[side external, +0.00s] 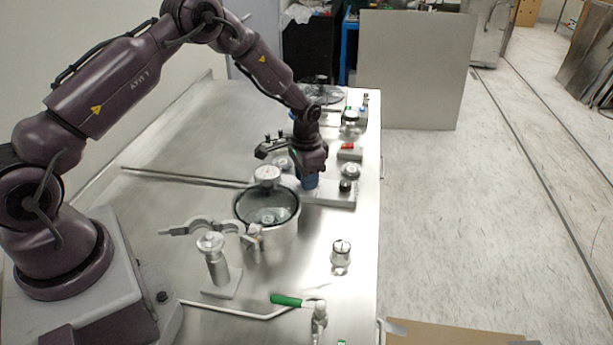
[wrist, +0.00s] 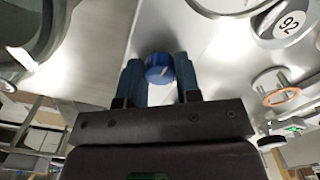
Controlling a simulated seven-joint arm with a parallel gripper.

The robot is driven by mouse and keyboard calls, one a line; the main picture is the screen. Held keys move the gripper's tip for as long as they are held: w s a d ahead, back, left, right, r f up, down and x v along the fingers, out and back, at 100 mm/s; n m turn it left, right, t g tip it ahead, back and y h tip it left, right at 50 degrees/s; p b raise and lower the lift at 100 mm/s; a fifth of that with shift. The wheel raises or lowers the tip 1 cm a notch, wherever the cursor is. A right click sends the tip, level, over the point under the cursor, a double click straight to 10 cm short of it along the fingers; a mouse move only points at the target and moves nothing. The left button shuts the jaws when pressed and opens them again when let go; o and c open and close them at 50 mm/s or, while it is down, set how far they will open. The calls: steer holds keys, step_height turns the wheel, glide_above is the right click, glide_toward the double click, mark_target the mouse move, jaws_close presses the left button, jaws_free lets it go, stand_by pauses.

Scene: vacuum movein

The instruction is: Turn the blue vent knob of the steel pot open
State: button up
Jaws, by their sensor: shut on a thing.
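The blue knob (wrist: 158,68) is a short round cylinder with a pale line on its face, seen in the wrist view. My gripper (wrist: 159,78) has its two blue fingers on either side of the knob, shut on it. In the side view my gripper (side external: 309,181) points down at the right of a steel pot (side external: 283,232) with a glass lid, and hides the knob. Another pot with a glass lid (side external: 322,94) stands at the back. I cannot tell which pot the knob belongs to.
A steel stand with a round top (side external: 212,258) and a grey clamp (side external: 190,228) are left of the front pot. A green-handled valve (side external: 288,300) is at the front. A small metal cylinder (side external: 341,252) stands near the right table edge. A red-topped block (side external: 348,150) is behind my gripper.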

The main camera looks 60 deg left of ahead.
stand_by(0.3)
steer(key=o, duration=0.9)
steer(key=shift+r, duration=0.1)
step_height(320, 180, up, 13)
steer(key=shift+f, duration=0.1)
